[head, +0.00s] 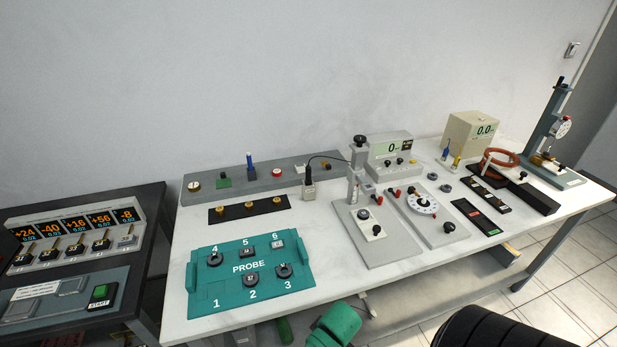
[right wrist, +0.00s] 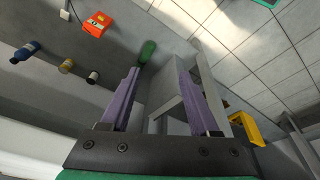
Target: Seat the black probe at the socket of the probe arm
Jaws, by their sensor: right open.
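A green board marked PROBE (head: 225,290) lies at the front left of the table, with numbered places 1 to 6. Dark small pieces sit by 2 (head: 250,281), 3 (head: 285,270), 4 (head: 216,258) and 5 (head: 249,252); a pale one (head: 276,243) sits by 6. I cannot tell which is the black probe. A grey upright stand (head: 356,180) with a black top knob stands mid-table; it may be the probe arm, and its socket is too small to make out. My right gripper (right wrist: 160,68) is open and empty in the right wrist view. My left gripper is not in view.
A cabled block (head: 309,190) stands left of the stand. A grey panel (head: 375,250) lies beneath the stand. A black strip with brass pieces (head: 225,215) lies behind the board. A dark console (head: 70,300) adjoins on the left. The right wrist view shows floor and a red box (right wrist: 96,24).

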